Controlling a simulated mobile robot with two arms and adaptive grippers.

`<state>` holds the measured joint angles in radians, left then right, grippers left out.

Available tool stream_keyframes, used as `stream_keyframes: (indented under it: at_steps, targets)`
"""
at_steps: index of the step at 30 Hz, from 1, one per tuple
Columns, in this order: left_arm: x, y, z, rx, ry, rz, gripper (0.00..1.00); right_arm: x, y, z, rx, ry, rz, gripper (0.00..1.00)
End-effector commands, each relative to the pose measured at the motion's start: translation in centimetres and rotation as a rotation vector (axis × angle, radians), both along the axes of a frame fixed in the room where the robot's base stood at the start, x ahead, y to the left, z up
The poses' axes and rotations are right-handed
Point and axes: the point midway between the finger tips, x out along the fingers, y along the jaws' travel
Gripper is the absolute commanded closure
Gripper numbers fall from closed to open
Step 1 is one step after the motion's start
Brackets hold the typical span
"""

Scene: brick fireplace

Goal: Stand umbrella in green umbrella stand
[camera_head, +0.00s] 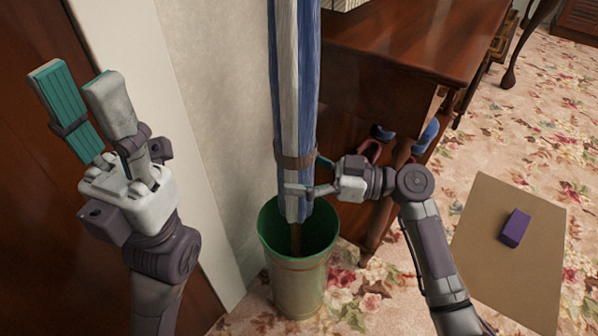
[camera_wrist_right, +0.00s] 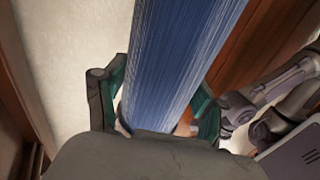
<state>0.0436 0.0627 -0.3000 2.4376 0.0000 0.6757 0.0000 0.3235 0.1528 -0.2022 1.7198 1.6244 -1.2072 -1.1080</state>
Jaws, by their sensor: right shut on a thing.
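A closed blue and white striped umbrella (camera_head: 296,90) stands upright in the head view, its top cut off by the frame edge. My right gripper (camera_head: 298,175) is shut on it near the lower end of the cloth. The right wrist view shows the blue cloth (camera_wrist_right: 185,60) between the two fingers. The green umbrella stand (camera_head: 297,285) is on the floor directly below. The umbrella's brown lower shaft reaches into the stand's mouth; where its tip ends is hidden. My left gripper (camera_head: 85,100) is raised at the left, empty, with its fingers apart.
A dark wooden desk (camera_head: 420,40) stands close behind and right of the umbrella. A pale wall (camera_head: 215,110) is at the left. A brown board (camera_head: 500,260) with a purple block (camera_head: 514,228) lies on the floral carpet at the right.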

Motion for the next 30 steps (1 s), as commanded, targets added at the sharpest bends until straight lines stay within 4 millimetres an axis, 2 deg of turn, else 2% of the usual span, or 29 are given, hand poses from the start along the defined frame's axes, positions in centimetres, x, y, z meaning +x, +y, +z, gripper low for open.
stream_keyframes:
  at_steps: [12, 13, 15, 18, 30]
  targets:
    - [-0.06, -0.03, 0.23, 0.001, -0.011, 0.000, 0.60, 0.01, 0.01, -0.11, 0.003, -0.002, 0.000, 0.96]
    - [-0.06, -0.03, 0.22, 0.001, -0.011, 0.000, 0.60, 0.01, 0.00, -0.12, 0.003, -0.002, 0.000, 0.27]
    - [-0.06, -0.03, 0.22, 0.001, -0.010, 0.000, 0.60, 0.02, 0.00, -0.13, 0.003, -0.002, 0.000, 0.15]
    - [-0.06, -0.03, 0.21, 0.001, -0.010, 0.000, 0.60, 0.01, 0.00, -0.17, 0.002, -0.001, 0.000, 0.01]
    - [-0.04, -0.03, 0.16, 0.001, -0.010, 0.000, 0.60, -0.04, -0.45, -0.42, -0.002, 0.001, -0.001, 0.01]
